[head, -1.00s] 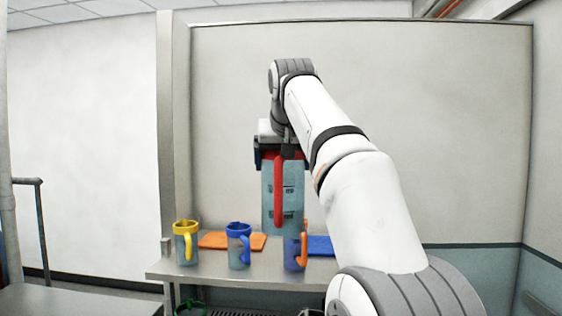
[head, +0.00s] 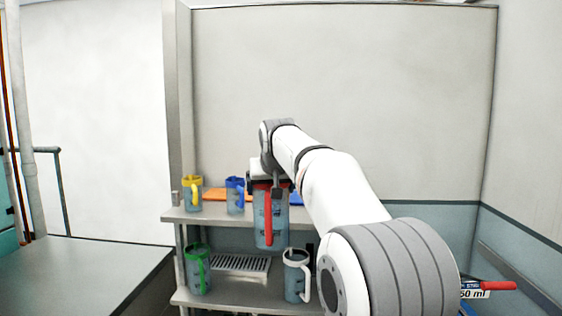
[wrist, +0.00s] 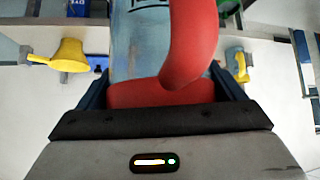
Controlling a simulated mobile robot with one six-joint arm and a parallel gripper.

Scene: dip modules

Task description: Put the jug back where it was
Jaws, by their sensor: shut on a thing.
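The jug (head: 258,220) is a tall, see-through blue-grey vessel with a red handle and dark markings. My gripper (head: 268,182) is shut on its top end and holds it upright in front of the shelf unit. In the wrist view the red handle and rim of the jug (wrist: 185,60) lie between the jaws of my gripper (wrist: 160,100). In the head view its lower end hangs below the top shelf's edge, above the lower shelf. I cannot tell how far it is from the shelf.
The top shelf (head: 215,219) bears a yellow-handled jug (head: 193,199), a blue-handled jug (head: 234,198) and an orange mat (head: 212,193). The lower shelf (head: 225,300) bears a green-handled jug (head: 197,272), a white-handled jug (head: 294,277) and a slotted grate (head: 240,264). A grey table (head: 80,275) stands left.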

